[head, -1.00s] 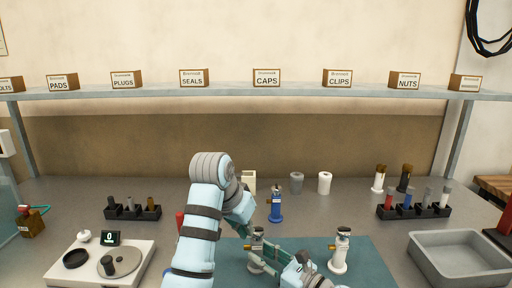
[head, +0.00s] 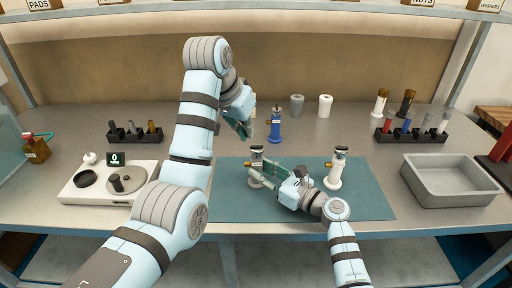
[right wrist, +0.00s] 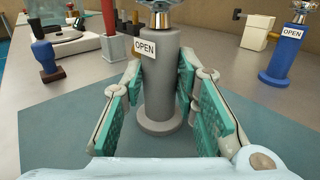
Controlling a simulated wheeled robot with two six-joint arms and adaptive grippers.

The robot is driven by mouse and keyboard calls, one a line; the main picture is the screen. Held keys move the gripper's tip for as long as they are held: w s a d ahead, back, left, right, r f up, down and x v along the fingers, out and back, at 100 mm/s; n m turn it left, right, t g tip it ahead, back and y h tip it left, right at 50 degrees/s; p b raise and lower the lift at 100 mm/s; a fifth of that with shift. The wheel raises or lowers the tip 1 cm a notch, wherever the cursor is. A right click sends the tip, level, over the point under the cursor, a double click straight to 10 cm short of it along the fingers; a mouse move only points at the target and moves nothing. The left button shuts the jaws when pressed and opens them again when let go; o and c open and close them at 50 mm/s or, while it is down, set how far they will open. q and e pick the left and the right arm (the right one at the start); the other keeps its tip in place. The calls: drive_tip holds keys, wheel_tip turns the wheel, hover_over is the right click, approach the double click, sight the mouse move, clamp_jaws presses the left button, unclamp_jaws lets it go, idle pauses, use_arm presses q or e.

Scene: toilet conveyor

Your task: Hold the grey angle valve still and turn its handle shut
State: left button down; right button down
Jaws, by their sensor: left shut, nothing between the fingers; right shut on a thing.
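The grey angle valve (head: 255,182) stands upright on the teal mat, with a metal handle on top. In the right wrist view the grey valve (right wrist: 164,85) fills the middle and carries an OPEN tag (right wrist: 145,47). My right gripper (head: 262,173) is shut on its grey body from the front right. Its green-padded fingers (right wrist: 165,105) lie on either side of the column in the right wrist view. My left gripper (head: 244,131) is shut and empty, above and slightly left of the valve in the head view, apart from it. The handle's top is cut off in the right wrist view.
A white valve (head: 334,176) stands on the mat (head: 300,208) to the right. A blue valve (head: 275,128), also tagged OPEN, stands behind. A scale (head: 90,187) is at left, a grey tray (head: 450,185) at right. The mat's front is mostly clear.

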drive_tip(key=c, duration=1.2)
unclamp_jaws()
drive_tip(key=shift+d, duration=0.1)
